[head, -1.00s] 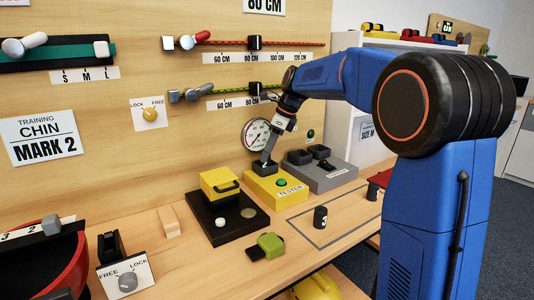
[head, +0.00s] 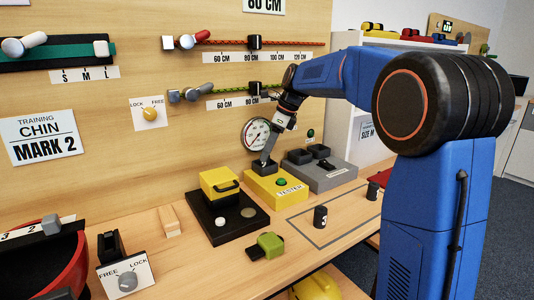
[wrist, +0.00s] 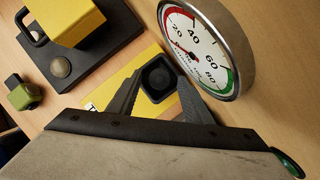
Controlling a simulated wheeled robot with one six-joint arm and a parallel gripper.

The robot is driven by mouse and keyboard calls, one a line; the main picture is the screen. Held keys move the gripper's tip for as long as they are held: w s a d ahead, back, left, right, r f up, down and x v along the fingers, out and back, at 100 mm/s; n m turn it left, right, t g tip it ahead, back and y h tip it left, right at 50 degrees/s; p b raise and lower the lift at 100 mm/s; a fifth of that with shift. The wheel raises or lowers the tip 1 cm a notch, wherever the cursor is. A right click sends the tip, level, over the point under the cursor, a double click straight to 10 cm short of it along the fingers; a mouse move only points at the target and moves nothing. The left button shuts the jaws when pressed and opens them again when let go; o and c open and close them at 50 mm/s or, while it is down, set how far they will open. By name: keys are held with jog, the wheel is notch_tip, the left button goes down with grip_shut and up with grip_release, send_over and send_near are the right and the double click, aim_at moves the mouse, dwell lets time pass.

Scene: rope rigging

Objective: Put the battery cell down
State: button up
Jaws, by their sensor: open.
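A dark round battery cell (wrist: 160,78) sits in the black square socket (wrist: 147,93) on top of the yellow tester in the wrist view. In the head view the yellow tester (head: 290,192) stands on the bench, with its green button facing front. My gripper (head: 265,160) is at the socket, pointing down. In the wrist view my gripper (wrist: 158,95) has its fingers spread, one on each side of the socket, with gaps to the cell. The cell is hard to make out in the head view.
A round gauge (head: 256,134) stands close behind my gripper. A yellow block on a black base (head: 228,230) is left of the tester, and a grey box (head: 322,178) is right. Dark cylinders (head: 320,217) stand in front. A green clip-like part (head: 268,246) lies near the bench edge.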

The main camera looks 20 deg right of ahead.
jog(key=v, duration=1.1)
